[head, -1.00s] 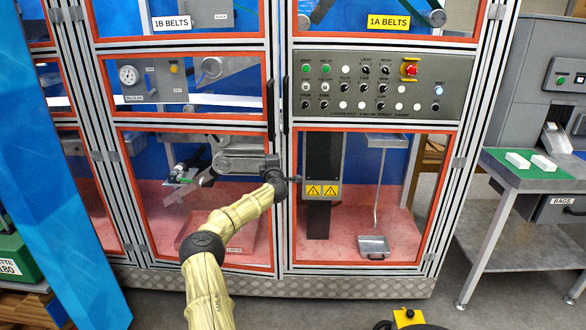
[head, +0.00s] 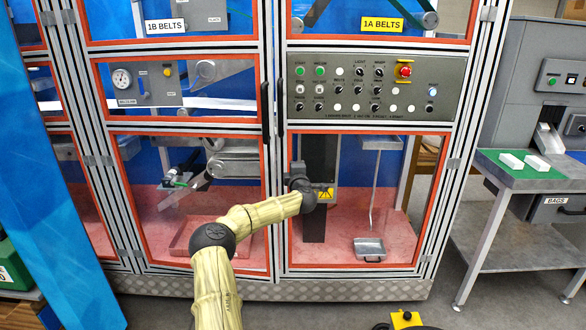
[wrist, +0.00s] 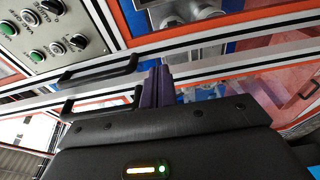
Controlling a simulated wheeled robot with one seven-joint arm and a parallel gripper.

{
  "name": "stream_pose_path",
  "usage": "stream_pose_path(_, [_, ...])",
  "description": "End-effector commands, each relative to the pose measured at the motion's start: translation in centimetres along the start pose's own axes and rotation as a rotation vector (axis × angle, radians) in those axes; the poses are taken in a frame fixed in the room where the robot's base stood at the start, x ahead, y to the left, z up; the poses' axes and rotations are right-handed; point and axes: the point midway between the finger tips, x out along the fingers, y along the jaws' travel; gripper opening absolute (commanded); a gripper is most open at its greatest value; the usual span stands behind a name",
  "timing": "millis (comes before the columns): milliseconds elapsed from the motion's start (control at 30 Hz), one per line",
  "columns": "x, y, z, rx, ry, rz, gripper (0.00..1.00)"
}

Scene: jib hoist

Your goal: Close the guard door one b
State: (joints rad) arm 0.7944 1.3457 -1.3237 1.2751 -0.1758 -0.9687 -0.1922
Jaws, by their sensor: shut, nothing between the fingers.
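The guard door with the 1B BELTS label (head: 165,26) behind its window is the left door (head: 200,126) of the middle pair, with orange-edged panes in a silver frame. It looks about flush with the right-hand door (head: 370,128); I cannot tell if a small gap is left. Its black handle (head: 266,108) stands by the middle seam. My gripper (head: 297,172) is below the handles, in front of the right-hand door's lower left edge. In the wrist view my dark fingers (wrist: 158,86) are together and empty, beside two black handles, one of them here (wrist: 98,70).
A control panel (head: 376,86) with knobs and a red stop button crosses the right-hand door. A blue slanted panel (head: 55,170) stands at the left. A grey bench (head: 530,185) with a green top is at the right.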

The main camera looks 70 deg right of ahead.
Motion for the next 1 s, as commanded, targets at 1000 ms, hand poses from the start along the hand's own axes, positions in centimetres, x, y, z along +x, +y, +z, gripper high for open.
stream_pose_path(1000, [-33.0, -9.1, -38.1, 0.998, -0.335, -0.917, 0.0])
